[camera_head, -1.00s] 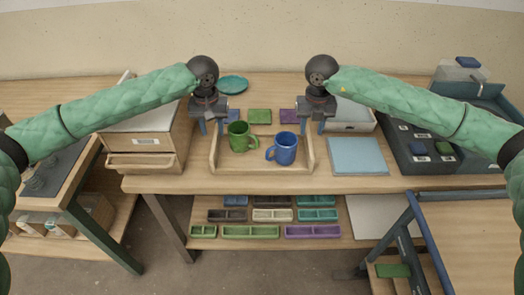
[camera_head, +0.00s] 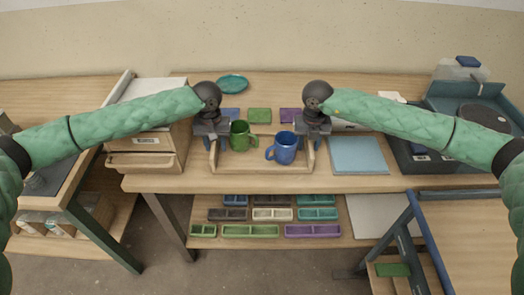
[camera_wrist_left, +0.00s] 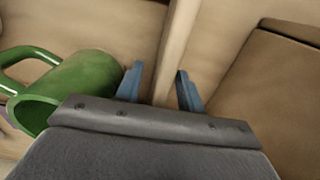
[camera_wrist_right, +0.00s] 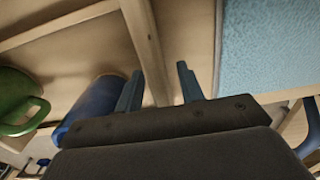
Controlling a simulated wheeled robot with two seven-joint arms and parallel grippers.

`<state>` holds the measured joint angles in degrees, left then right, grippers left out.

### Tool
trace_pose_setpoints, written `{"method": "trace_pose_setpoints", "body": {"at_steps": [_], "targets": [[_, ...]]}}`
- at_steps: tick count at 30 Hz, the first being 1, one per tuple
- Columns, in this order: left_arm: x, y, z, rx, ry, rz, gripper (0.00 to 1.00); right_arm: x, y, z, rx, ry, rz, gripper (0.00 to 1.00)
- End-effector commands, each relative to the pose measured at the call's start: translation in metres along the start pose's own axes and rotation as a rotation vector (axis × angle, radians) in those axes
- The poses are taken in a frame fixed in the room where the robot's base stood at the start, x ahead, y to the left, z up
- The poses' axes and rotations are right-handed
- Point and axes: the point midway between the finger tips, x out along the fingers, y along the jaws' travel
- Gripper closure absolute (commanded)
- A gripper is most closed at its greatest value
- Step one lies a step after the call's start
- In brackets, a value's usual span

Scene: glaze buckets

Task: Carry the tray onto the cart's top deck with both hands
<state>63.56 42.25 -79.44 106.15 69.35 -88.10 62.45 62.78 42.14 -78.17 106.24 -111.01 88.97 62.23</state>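The wooden tray (camera_head: 262,169) stands on the workbench and holds a green mug (camera_head: 240,136) and a blue mug (camera_head: 284,149). My left gripper (camera_head: 212,143) is lowered over the tray's left side wall. In the left wrist view its open fingers (camera_wrist_left: 158,88) stand on both sides of that wall, with visible gaps. My right gripper (camera_head: 313,142) is lowered over the right side wall. In the right wrist view its open fingers (camera_wrist_right: 160,90) straddle that wall, also with gaps. The cart (camera_head: 470,235) with a wooden top stands at lower right.
A light blue mat (camera_head: 358,155) lies right of the tray, and a wooden drawer box (camera_head: 145,150) stands to the left. A teal plate (camera_head: 232,84) is behind. Small coloured bins (camera_head: 250,231) fill the lower shelf. The visible cart top looks clear.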

Motion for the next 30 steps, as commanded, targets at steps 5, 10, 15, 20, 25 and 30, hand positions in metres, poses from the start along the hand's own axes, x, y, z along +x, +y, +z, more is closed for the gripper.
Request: {"method": "trace_pose_setpoints", "body": {"at_steps": [5,10,15,20,25,30], "targets": [[0.000,0.000,0.000,0.000,0.000,0.000,0.85,0.000,0.000,0.000,0.000,0.000,0.000,0.85],[0.000,0.000,0.000,0.000,0.000,0.000,1.00,0.000,0.000,0.000,0.000,0.000,0.000,1.00],[0.000,0.000,0.000,0.000,0.000,0.000,1.00,0.000,0.000,0.000,0.000,0.000,0.000,1.00],[-0.002,0.000,0.000,0.000,0.001,0.000,1.00,-0.002,0.000,0.001,0.000,-0.001,0.001,1.00],[-0.006,0.000,-0.001,-0.001,0.001,0.000,1.00,-0.006,0.000,0.001,0.001,-0.002,0.000,1.00],[-0.015,-0.001,-0.001,-0.001,0.001,0.000,1.00,-0.015,0.000,0.001,0.001,-0.002,0.000,1.00]]}}
